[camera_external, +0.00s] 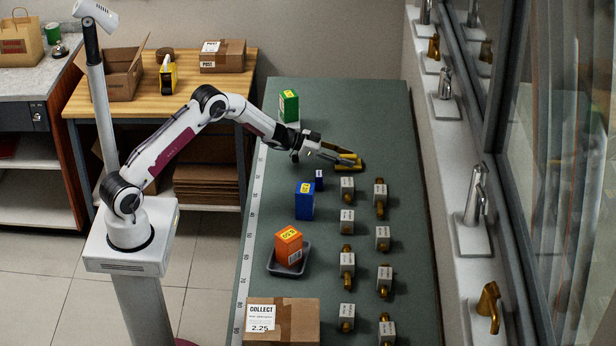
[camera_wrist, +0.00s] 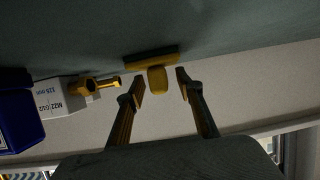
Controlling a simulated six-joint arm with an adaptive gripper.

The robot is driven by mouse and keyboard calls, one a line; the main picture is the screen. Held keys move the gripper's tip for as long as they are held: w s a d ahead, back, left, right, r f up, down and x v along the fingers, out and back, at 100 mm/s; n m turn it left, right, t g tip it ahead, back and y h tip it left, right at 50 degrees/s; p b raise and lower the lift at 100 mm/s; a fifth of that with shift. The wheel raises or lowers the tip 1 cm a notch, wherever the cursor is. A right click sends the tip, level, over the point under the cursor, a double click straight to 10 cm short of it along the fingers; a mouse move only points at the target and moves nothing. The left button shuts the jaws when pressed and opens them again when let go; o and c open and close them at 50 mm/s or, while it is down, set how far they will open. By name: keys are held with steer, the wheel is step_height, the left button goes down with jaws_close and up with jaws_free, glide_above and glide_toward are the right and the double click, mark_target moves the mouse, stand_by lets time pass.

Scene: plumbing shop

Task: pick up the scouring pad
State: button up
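A yellow and dark piece that looks like the scouring pad (camera_external: 350,168) lies on the green counter, at the tip of my gripper (camera_external: 346,158), which partly hides it in the external view. In the wrist view the pad (camera_wrist: 140,59) shows as a flat yellow-brown strip with a rounded yellow part sticking out toward me. My gripper (camera_wrist: 160,75) is open there, one finger on each side of that rounded part. A gap shows on both sides, and I see no grip on it.
Several brass fittings with white labels (camera_external: 347,222) stand in rows nearer the front. A small dark blue box (camera_external: 319,178), a larger blue box (camera_external: 305,203) and a green box (camera_external: 289,106) stand at left. An orange box (camera_external: 289,247) sits in a grey tray (camera_external: 273,269).

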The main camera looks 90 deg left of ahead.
steer(key=shift+w+f, duration=0.25)
steer(key=shift+w, duration=0.3)
steer(key=shift+c, duration=0.3)
jaws_close()
